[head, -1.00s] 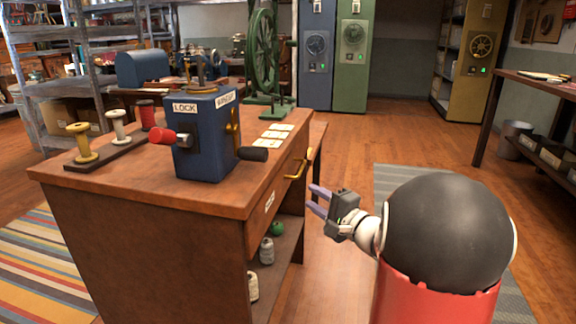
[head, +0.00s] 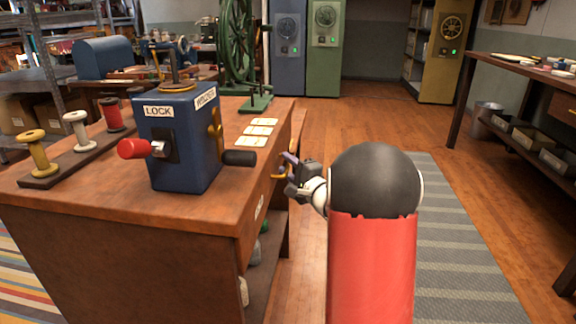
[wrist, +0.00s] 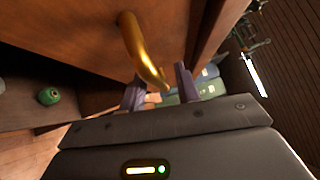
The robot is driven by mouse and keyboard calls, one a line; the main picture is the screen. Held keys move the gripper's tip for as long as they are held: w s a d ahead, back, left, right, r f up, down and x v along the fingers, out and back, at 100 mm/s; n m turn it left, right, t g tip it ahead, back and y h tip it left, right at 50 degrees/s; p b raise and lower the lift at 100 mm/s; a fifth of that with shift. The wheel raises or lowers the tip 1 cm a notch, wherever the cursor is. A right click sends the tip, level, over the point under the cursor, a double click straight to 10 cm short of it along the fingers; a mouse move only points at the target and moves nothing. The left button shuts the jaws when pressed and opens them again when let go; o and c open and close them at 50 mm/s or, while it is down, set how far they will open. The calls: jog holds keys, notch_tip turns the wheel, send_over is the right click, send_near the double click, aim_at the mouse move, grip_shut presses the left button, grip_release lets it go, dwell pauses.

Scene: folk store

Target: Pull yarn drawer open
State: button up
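The yarn drawer (head: 259,206) is in the right side of the wooden bench, under its top, with a small white label. Its front looks closed against the bench. Its curved brass handle (head: 281,176) is partly hidden behind my gripper (head: 288,165) in the head view. In the wrist view the handle (wrist: 146,52) reaches down toward my gripper (wrist: 160,80). My two purple fingers are apart, with the handle's near end between them in the picture. I cannot tell whether either finger touches it.
A blue box (head: 180,135) with LOCK and WINDER labels and a black-ended crank (head: 239,158) stands on the bench near the handle. Thread spools (head: 79,131) stand at left. A grey striped rug (head: 450,230) lies on open floor at right.

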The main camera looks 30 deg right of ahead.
grip_shut()
jog(key=shift+s+d, duration=0.1)
dwell(0.3)
jog(key=s+d+b, duration=0.5)
jog(key=s+d, duration=0.1)
jog(key=d, duration=0.4)
jog(key=s+d+b, duration=0.5)
jog(key=s+d, duration=0.2)
jog(key=d, duration=0.3)
jog(key=shift+s, duration=0.2)
jog(key=shift+a, duration=0.1)
grip_release()
